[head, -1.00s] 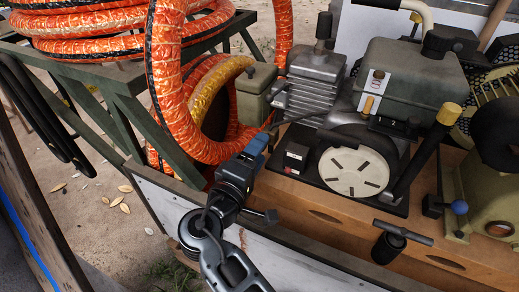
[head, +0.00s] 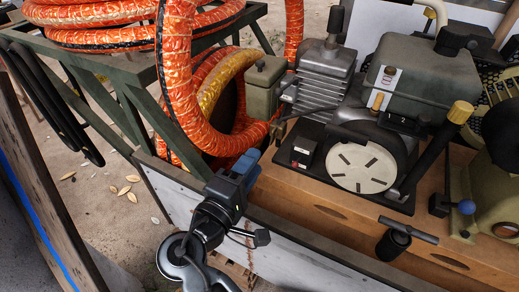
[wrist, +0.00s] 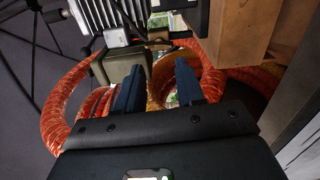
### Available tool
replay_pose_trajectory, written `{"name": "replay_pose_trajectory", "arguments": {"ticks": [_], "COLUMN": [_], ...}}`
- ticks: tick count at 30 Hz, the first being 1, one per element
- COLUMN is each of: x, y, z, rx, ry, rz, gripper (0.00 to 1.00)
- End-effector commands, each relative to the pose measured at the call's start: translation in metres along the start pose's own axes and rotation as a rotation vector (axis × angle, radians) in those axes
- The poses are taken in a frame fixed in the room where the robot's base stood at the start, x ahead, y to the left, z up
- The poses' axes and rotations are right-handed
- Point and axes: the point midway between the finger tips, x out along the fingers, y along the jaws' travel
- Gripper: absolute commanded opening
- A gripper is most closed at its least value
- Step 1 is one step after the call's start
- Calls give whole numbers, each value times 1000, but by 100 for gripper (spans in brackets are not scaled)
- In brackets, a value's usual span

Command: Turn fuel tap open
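The engine has a grey-green tank (head: 415,80) at the upper right in the head view. A small tan lever (head: 377,100) sticks up below the tank's front, under a white label with a red mark; it looks like the fuel tap, but I cannot be sure. My gripper (head: 245,165) is left of and below the engine, apart from it, above the cart's front edge. In the wrist view my gripper (wrist: 159,88) has its two dark blue fingers spread with nothing held between them. The tan lever cannot be made out there.
Orange hose (head: 185,90) loops left of the engine. A green box (head: 265,85) and finned cylinder (head: 325,75) stand between gripper and tank. Open ground is left.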

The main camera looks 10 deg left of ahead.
Motion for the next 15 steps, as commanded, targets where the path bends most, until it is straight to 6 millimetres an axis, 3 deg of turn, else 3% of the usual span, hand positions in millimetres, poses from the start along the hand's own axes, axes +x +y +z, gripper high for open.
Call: {"name": "replay_pose_trajectory", "arguments": {"ticks": [1, 9, 15], "x": [0, 5, 6], "y": [8, 13, 9], "z": [-1, -1, 0], "rx": [-96, -826, -1242], "ry": [1, -2, 0], "rz": [0, 1, 0], "gripper": [33, 31, 31]}}
